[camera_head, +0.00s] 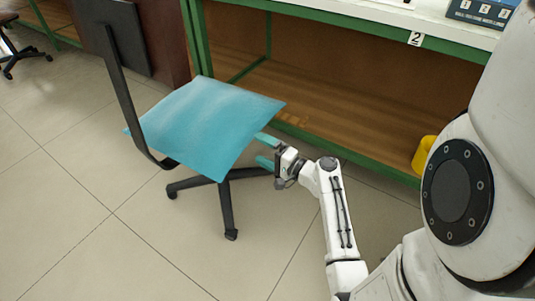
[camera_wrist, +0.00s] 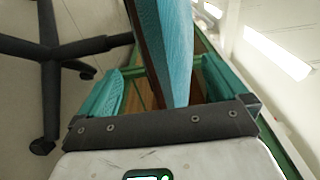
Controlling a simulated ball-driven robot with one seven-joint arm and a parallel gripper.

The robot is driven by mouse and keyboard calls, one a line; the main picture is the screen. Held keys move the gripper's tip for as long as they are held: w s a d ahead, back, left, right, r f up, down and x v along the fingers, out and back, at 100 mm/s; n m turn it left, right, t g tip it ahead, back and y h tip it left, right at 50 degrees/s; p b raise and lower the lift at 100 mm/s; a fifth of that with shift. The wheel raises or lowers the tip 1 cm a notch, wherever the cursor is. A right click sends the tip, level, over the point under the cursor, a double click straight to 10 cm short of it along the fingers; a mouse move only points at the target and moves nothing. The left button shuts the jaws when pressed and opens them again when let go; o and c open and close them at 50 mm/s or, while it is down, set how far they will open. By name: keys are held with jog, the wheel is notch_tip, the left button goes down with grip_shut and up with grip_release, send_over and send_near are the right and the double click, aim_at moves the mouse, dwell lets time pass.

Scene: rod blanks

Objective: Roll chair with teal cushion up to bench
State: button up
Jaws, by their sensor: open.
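The chair with the teal cushion (camera_head: 205,120) stands on the tiled floor in front of the bench (camera_head: 380,28). It has a dark backrest (camera_head: 125,40) and a black wheeled base (camera_head: 226,205). The bench has a white top, a green frame and a "2" label. My gripper (camera_head: 264,152) is open at the cushion's right edge, on the bench side. In the wrist view the cushion (camera_wrist: 168,45) shows edge-on between the two teal fingers of my gripper (camera_wrist: 160,88). I cannot tell whether the fingers touch it.
A yellow object (camera_head: 422,155) sits low at the bench, right of my gripper. A dark brown panel (camera_head: 160,35) stands behind the chair's backrest. Another chair base (camera_head: 18,58) is at the far left. The floor left and in front of the chair is clear.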

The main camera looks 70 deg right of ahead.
jog(key=b+x, duration=0.2)
jog(key=x, duration=0.7)
jog(key=shift+c, duration=0.2)
jog(key=shift+f, duration=0.1)
jog(key=c, duration=1.7)
